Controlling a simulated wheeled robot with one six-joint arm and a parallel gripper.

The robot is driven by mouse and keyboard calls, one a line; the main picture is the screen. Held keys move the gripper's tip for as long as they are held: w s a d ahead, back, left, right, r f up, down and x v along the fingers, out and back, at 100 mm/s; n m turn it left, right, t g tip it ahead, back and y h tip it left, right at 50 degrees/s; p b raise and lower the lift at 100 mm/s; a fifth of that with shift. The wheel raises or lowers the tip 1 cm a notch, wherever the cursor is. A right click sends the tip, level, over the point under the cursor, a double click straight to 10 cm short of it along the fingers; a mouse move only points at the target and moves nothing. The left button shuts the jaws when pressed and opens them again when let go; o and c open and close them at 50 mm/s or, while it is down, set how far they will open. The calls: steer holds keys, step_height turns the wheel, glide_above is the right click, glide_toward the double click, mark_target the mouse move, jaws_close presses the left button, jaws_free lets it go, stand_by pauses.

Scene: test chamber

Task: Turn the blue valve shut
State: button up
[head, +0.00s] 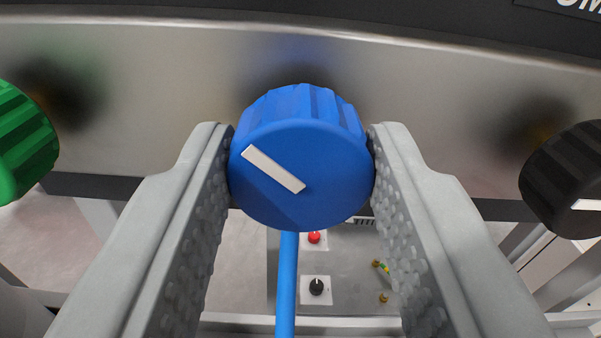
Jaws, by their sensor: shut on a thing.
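The blue valve (325,185) is a ribbed round knob on a metal panel, in the middle of the head view. A white pointer mark on its face slants from upper left to the middle. My gripper (301,170) is shut on the knob, with one grey finger touching its left side and the other its right side. The knob's shaft is hidden behind it.
A green knob (22,145) is at the left edge and a black knob (565,175) at the right, on the same panel (180,80). Below are a blue pipe (287,285) and a grey plate (345,265) with a red button (314,237) and a small black switch (316,287).

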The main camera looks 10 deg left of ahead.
steer(key=m, duration=0.4)
steer(key=shift+m, duration=0.3)
steer(key=shift+d+m, duration=0.1)
steer(key=shift+m, duration=1.8)
steer(key=o, duration=1)
steer(key=v, duration=1.7)
steer(key=shift+s, duration=0.2)
